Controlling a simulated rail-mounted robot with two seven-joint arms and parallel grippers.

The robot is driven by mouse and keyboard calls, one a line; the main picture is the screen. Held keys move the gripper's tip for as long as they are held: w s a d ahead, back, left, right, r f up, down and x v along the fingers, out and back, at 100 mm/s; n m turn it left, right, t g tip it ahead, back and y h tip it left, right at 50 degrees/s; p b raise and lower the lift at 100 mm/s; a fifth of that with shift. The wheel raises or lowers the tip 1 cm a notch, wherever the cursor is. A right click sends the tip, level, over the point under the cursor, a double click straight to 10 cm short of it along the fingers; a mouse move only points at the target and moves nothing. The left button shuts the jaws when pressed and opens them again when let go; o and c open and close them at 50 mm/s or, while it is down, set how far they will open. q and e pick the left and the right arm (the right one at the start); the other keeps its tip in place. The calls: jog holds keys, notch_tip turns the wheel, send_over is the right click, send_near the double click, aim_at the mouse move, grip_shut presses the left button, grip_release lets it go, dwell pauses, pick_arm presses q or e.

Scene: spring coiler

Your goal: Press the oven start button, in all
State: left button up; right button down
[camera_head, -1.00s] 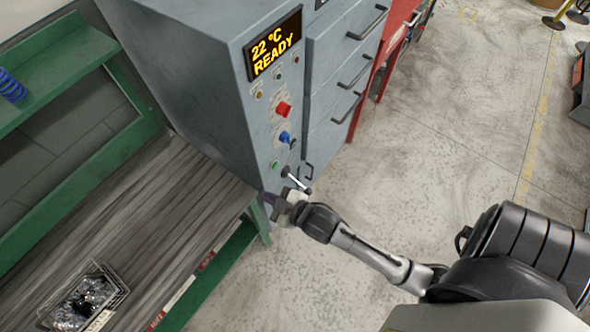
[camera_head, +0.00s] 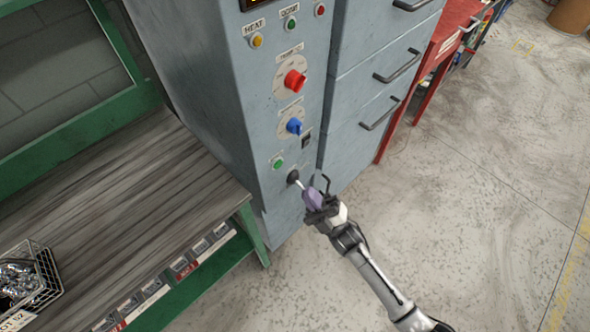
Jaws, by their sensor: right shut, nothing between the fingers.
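The oven's grey control panel (camera_head: 262,100) faces me. A green button (camera_head: 277,162) sits low on it, below a red knob (camera_head: 295,82) and a blue knob (camera_head: 294,126). Its label is too small to read. Just below and right of the green button is a black round fitting (camera_head: 293,176) with a pale rod sticking out. My right gripper (camera_head: 311,196) is shut and empty, just below and right of this fitting. It overlaps the rod's end, and I cannot tell whether they touch. The green button is uncovered, apart from the gripper. My left gripper is not in view.
A grey slatted workbench (camera_head: 120,190) with a green frame stands at left, holding a wire basket (camera_head: 45,285) of metal parts. Grey drawers (camera_head: 370,100) and a red table (camera_head: 440,50) stand to the right. The floor (camera_head: 470,220) at right is open.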

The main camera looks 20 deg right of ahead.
aim_at(278, 164)
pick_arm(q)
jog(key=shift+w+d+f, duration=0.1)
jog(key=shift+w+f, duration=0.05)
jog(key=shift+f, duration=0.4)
pick_arm(e)
jog(key=shift+s+d+f+n+y, duration=0.25)
jog(key=shift+d+f+n+y, duration=0.1)
jog(key=shift+f+n+y, duration=0.2)
pick_arm(q)
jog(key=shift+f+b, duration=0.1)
jog(key=shift+b, duration=0.2)
pick_arm(e)
jog(key=shift+w+r, duration=0.1)
pick_arm(q)
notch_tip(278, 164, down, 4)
jog(key=b, duration=0.4)
pick_arm(e)
jog(key=w+a, duration=0.3)
jog(key=w, duration=0.5)
jog(key=shift+a, duration=0.15)
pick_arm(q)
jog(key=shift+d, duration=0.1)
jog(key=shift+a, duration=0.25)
